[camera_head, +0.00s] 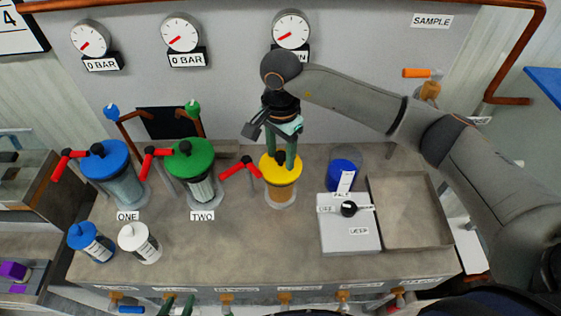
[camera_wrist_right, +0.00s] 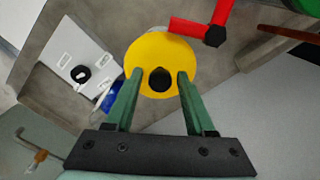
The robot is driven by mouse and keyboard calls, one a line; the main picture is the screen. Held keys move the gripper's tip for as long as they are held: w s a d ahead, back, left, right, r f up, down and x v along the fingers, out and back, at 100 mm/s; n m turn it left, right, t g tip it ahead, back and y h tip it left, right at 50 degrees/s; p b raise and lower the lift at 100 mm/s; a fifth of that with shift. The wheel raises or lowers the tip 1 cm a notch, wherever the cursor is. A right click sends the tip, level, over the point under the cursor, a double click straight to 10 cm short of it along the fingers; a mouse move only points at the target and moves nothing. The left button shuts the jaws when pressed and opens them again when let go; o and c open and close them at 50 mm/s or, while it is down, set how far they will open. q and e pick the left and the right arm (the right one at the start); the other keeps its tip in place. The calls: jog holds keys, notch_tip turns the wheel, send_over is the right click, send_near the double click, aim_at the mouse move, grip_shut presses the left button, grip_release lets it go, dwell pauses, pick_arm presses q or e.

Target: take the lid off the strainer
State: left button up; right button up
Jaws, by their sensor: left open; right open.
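The strainer appears to be the clear vessel (camera_head: 281,197) with a yellow lid (camera_head: 288,174); no name label on it is readable. The lid sits on the vessel and has a black knob (camera_wrist_right: 161,80) in its middle. My right gripper (camera_head: 281,150) points down over the yellow lid. In the right wrist view its green fingers stand on either side of the knob, with a gap on both sides, so it is open. My left gripper (camera_head: 178,299) shows only its green fingertips at the bottom edge, open and apart from the vessels.
A blue-lidded vessel (camera_head: 120,185) and a green-lidded vessel (camera_head: 201,190) stand to the left, with red handles nearby. A red handle (camera_head: 240,167) is close beside the yellow lid. An empty grey tray (camera_head: 412,244) lies at right, next to a white switch box (camera_head: 348,240). The front middle counter is clear.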

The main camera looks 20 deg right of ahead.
jog(key=shift+c, duration=0.3)
grip_shut()
jog(key=shift+r, duration=0.1)
